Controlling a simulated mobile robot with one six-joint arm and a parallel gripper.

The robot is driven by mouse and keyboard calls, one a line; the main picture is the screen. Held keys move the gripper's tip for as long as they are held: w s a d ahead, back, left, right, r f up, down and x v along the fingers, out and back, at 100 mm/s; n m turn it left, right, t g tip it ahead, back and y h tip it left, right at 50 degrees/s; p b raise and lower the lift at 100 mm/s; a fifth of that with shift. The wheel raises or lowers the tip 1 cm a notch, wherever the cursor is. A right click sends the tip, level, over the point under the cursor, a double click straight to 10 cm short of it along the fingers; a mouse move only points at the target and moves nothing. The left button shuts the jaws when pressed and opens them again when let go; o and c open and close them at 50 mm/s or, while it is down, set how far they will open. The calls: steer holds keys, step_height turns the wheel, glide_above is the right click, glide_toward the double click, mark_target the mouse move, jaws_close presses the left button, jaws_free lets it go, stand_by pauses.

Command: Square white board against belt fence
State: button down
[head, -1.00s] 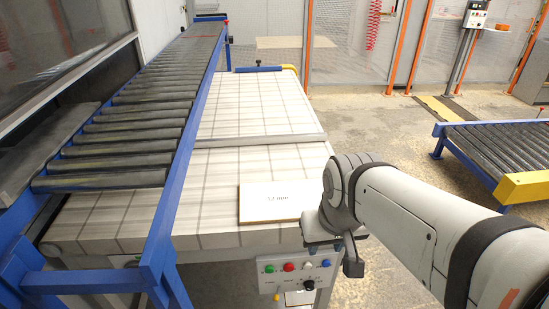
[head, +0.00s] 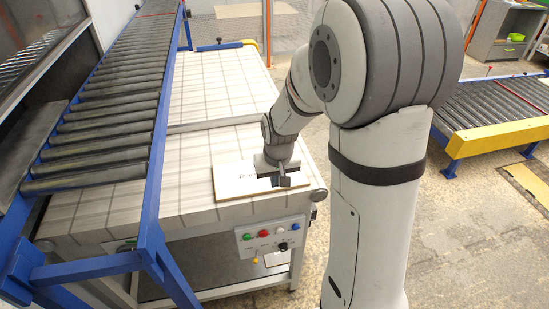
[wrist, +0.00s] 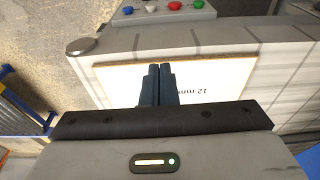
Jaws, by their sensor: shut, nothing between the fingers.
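The white board (head: 230,183) lies flat on the pale, line-marked belt table near its front edge, with "12 mm" printed on it. In the wrist view the board (wrist: 225,75) shows a light brown edge, and its lower part is hidden behind my gripper. My gripper (head: 284,182) is over the right part of the board, pointing down. Its fingers (wrist: 160,68) are shut together with nothing between them. I cannot tell whether the fingertips touch the board. A long blue rail (head: 160,135) runs along the left of the belt, apart from the board.
A roller conveyor (head: 105,130) lies left of the blue rail. A control panel with coloured buttons (head: 270,235) sits below the table's front edge. The belt surface behind the board (head: 220,90) is clear. Another roller conveyor (head: 490,110) stands at the right.

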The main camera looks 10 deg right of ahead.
mark_target(272, 192)
steer(key=shift+w+f+b, duration=0.5)
steer(key=shift+f+b, duration=0.15)
steer(key=shift+f, duration=0.75)
steer(key=shift+w+f+b, duration=0.45)
steer(key=shift+f+b, duration=0.25)
steer(key=shift+f, duration=0.7)
steer(key=shift+w+f+b, duration=0.5)
steer(key=shift+f+b, duration=0.15)
steer(key=shift+f, duration=0.75)
steer(key=shift+w+r, duration=0.15)
steer(key=shift+w, duration=0.65)
steer(key=shift+w+p, duration=0.7)
steer(key=shift+w, duration=8.3)
steer(key=shift+s+b, duration=0.5)
steer(key=shift+s, duration=0.75)
steer(key=shift+r+p, duration=1.75)
steer(key=shift+r, duration=1.75)
